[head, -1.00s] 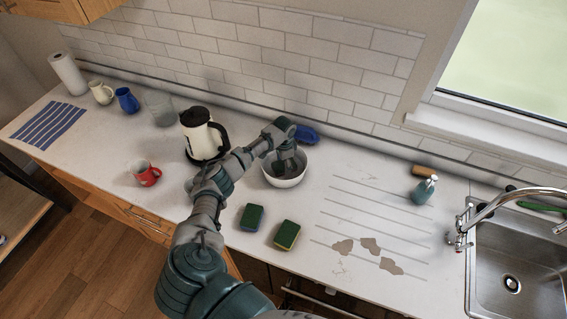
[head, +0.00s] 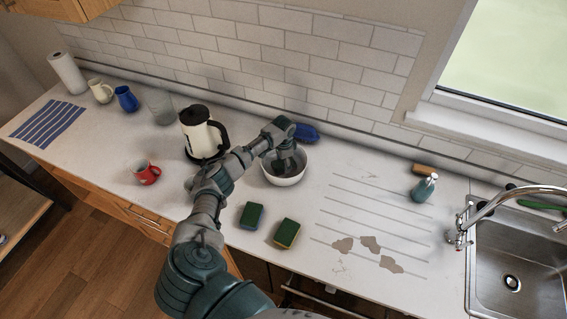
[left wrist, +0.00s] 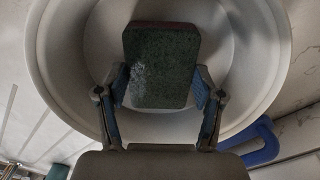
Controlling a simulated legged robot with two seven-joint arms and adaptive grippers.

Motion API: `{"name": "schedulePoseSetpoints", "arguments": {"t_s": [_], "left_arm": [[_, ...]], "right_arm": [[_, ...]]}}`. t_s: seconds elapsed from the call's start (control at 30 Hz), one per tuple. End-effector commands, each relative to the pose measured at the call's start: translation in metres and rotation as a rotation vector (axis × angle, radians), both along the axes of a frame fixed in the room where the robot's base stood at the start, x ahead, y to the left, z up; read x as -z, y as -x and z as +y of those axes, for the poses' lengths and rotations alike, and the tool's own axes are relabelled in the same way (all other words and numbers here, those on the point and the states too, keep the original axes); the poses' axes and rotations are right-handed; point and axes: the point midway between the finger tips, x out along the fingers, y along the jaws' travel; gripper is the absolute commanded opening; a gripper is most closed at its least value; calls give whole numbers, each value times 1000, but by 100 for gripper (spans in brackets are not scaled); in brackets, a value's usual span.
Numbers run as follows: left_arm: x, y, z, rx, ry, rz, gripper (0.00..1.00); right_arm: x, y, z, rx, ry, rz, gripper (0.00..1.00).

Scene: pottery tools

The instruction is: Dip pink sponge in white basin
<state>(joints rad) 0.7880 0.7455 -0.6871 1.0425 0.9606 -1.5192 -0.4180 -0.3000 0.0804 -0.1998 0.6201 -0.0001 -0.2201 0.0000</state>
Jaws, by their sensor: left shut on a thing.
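The white basin (head: 285,182) is a round bowl on the counter, and its pale rim and inner wall (left wrist: 62,60) fill much of the left wrist view. My left gripper (head: 284,164) reaches down into the basin in the head view. In the left wrist view its two fingers are shut on the sides of a sponge (left wrist: 160,62) with a dark green face and a thin pinkish edge. The sponge is over or inside the basin; whether it touches the bottom I cannot tell. The head view hides it behind the gripper. My right gripper is out of view.
Two green-topped sponges (head: 251,215) (head: 286,233) lie in front of the basin. A blue object (head: 305,132) is right behind it. A kettle (head: 203,136) stands left, a soap bottle (head: 424,188) and sink (head: 515,265) right. Brown stains (head: 370,244) mark the front counter.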

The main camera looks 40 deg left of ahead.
Motion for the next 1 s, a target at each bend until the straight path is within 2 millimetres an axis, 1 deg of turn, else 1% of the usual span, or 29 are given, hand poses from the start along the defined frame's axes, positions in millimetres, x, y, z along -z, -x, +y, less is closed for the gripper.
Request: {"name": "schedulePoseSetpoints", "arguments": {"t_s": [0.47, 0.6, 1.0], "left_arm": [[-30, 0, 0, 0, 0, 0, 52], [-36, 0, 0, 1, 0, -1, 52], [-62, 0, 0, 0, 0, -1, 52]], "right_arm": [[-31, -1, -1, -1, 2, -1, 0], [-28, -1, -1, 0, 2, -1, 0], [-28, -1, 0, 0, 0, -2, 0]]}}
